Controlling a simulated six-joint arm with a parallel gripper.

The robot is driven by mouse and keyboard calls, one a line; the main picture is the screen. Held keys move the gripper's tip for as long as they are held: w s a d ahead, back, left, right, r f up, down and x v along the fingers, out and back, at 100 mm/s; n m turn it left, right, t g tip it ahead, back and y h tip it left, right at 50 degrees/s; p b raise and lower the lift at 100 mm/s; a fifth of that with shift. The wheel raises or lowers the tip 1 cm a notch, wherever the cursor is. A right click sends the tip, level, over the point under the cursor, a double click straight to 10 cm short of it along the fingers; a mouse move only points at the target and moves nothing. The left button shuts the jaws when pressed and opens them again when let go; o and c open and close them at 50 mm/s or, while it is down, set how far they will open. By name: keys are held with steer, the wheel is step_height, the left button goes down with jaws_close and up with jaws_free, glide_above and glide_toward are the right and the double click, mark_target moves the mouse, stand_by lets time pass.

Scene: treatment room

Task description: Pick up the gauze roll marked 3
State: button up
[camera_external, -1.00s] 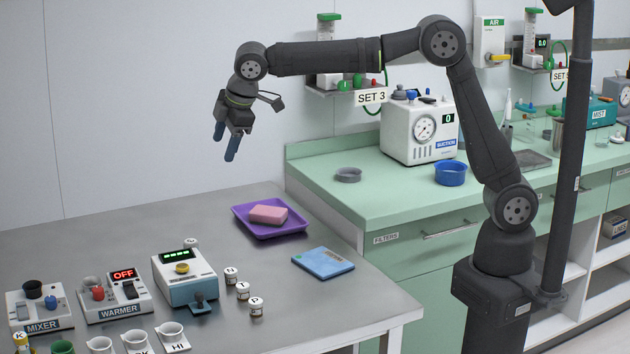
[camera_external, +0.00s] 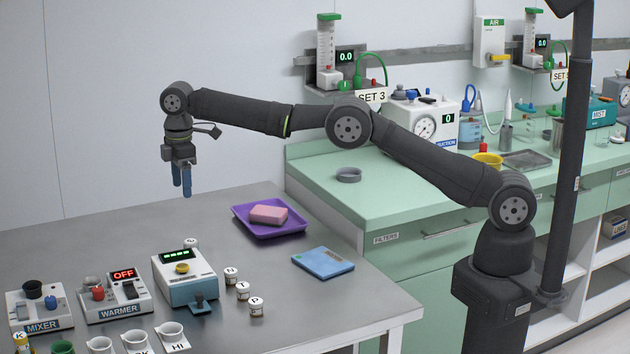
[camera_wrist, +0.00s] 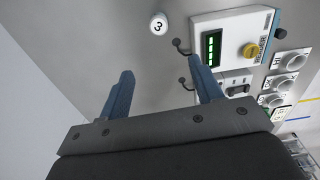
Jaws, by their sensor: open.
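The gauze roll marked 3 (camera_wrist: 158,23) shows in the wrist view as a small white roll with a dark 3 on its top, standing on the grey table near the top of the picture. In the external view a small white roll (camera_external: 191,242) stands behind the white-and-blue device with the green display; it is partly hidden and its mark is hard to read. My gripper (camera_external: 182,192) is in the air above the back of the table, apart from the roll. In the wrist view my gripper's blue fingers (camera_wrist: 160,76) are spread with nothing between them.
The device with the green display (camera_external: 185,279) stands right by the roll. The warmer (camera_external: 116,298) and mixer (camera_external: 40,306) stand to its left. Several other labelled rolls stand to its right. A purple tray (camera_external: 241,218) and blue packet (camera_external: 323,263) lie further right. The back left table is clear.

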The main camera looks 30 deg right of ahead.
mark_target(191, 241)
step_height(191, 241, down, 13)
steer(key=shift+w+d+r, duration=0.1)
steer(key=shift+d+f, duration=0.25)
steer(key=shift+f, duration=1.05)
steer(key=shift+d+f, duration=0.2)
steer(key=shift+f, duration=1.05)
steer(key=c, duration=1.1)
